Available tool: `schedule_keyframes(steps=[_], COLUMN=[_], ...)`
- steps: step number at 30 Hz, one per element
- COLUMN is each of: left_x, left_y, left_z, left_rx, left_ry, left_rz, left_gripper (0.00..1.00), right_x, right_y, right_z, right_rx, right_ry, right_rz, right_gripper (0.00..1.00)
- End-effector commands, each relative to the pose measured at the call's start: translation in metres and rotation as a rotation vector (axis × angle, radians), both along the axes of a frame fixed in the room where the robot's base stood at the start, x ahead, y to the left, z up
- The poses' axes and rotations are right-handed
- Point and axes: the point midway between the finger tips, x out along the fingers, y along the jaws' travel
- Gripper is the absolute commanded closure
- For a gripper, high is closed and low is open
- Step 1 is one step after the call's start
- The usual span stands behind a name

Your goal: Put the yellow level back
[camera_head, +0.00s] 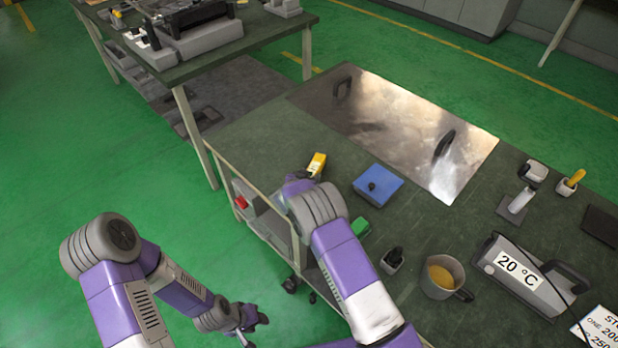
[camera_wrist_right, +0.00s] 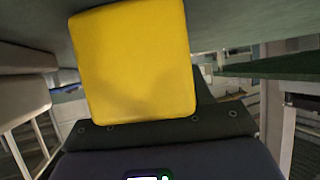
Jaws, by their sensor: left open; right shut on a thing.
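The yellow level (camera_head: 317,161) shows at the near left edge of the green table in the head view. My right gripper (camera_head: 309,175) is shut on it, and my right arm hides part of the grip. In the right wrist view the level (camera_wrist_right: 138,62) is a large yellow block right in front of the gripper. I cannot tell whether it touches the table top. My left gripper (camera_head: 250,324) is open and empty, low beside the table over the green floor.
A blue box (camera_head: 378,186) and a green block (camera_head: 360,227) lie near the right arm. A metal sheet (camera_head: 400,120) with black handles covers the far part. A red item (camera_head: 241,202) lies beneath.

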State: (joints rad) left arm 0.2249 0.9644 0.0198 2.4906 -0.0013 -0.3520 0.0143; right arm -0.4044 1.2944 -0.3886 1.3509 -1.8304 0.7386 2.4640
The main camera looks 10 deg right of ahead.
Motion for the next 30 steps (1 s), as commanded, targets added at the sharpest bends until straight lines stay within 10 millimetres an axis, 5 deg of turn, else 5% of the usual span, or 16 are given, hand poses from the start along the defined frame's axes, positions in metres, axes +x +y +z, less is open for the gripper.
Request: schedule_keyframes(steps=[9, 10, 14, 25, 30], left_x=[0.000, 0.000, 0.000, 0.000, 0.000], left_y=[0.000, 0.000, 0.000, 0.000, 0.000], left_z=[-0.002, -0.002, -0.001, 0.002, 0.007], left_rx=[0.000, 0.000, 0.000, 0.000, 0.000], left_ry=[0.000, 0.000, 0.000, 0.000, 0.000], left_rz=[0.000, 0.000, 0.000, 0.000, 0.000], left_gripper=[0.60, 0.60, 0.60, 0.60, 0.60], right_x=[0.000, 0.000, 0.000, 0.000, -0.017], right_y=[0.000, 0.000, 0.000, 0.001, 0.013], right_z=[-0.002, -0.002, -0.001, 0.003, 0.015], right_rx=[0.001, 0.002, 0.002, 0.002, 0.002], right_ry=[-0.002, 0.000, 0.000, 0.000, 0.001], right_rz=[0.000, 0.000, 0.000, 0.001, 0.003], right_gripper=[0.96, 0.47, 0.27, 0.26, 0.26])
